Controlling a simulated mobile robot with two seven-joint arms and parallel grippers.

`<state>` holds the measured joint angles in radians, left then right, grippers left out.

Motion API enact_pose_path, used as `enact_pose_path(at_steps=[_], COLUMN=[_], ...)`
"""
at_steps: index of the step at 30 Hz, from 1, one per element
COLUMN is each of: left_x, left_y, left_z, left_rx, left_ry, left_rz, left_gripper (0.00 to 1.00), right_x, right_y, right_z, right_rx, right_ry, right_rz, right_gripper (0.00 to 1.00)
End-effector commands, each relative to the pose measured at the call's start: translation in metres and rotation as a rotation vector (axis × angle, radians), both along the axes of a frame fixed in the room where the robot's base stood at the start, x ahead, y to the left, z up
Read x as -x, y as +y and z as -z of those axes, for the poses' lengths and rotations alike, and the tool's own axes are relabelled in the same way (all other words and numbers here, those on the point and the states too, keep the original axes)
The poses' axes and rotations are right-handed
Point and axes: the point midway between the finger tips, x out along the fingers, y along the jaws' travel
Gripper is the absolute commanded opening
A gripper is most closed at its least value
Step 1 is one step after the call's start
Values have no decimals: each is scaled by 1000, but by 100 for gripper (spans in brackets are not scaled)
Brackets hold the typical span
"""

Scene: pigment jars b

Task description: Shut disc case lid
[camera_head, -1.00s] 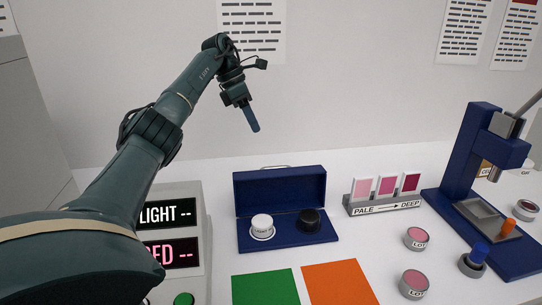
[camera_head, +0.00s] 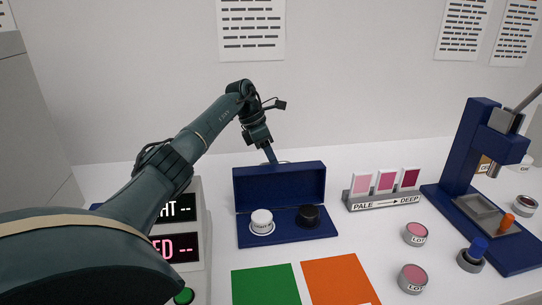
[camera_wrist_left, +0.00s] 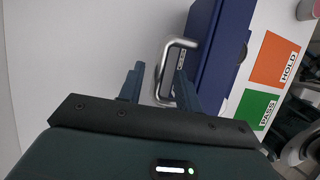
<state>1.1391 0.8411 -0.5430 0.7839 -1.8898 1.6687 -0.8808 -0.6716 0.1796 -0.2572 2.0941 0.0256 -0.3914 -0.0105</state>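The blue disc case (camera_head: 289,236) lies open on the table, its lid (camera_head: 279,186) standing upright at the back. A white disc (camera_head: 262,221) and a black disc (camera_head: 308,215) sit in its base. My left gripper (camera_head: 271,157) points down at the lid's top edge, just behind it. In the left wrist view, the gripper (camera_wrist_left: 158,85) is open, and the lid's silver handle (camera_wrist_left: 164,66) shows between and just beyond its fingers. I cannot tell whether they touch the handle. The blue lid (camera_wrist_left: 218,50) shows to the right. My right gripper is not in view.
A green mat (camera_head: 266,286) and an orange mat (camera_head: 339,280) lie in front of the case. A swatch stand (camera_head: 384,200), pink jars (camera_head: 415,233) and a blue press (camera_head: 475,170) stand to the right. A display box (camera_head: 205,235) is at left.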

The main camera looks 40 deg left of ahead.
Motion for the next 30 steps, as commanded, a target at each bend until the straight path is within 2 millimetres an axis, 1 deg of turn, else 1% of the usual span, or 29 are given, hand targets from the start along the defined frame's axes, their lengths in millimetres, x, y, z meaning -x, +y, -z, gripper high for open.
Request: enact_pose_path(at_steps=[3,4,16,30], left_x=[0,0,0,0], left_y=[0,0,0,1], left_z=[0,0,0,-1], left_rx=[0,0,-1,-3], left_ry=[0,0,1,-1], left_rz=[0,0,0,-1], left_gripper=[34,33,0,0], right_x=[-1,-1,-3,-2], right_y=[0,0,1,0], right_z=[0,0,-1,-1], right_rx=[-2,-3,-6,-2], right_ry=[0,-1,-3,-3], right_rz=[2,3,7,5], right_gripper=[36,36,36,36])
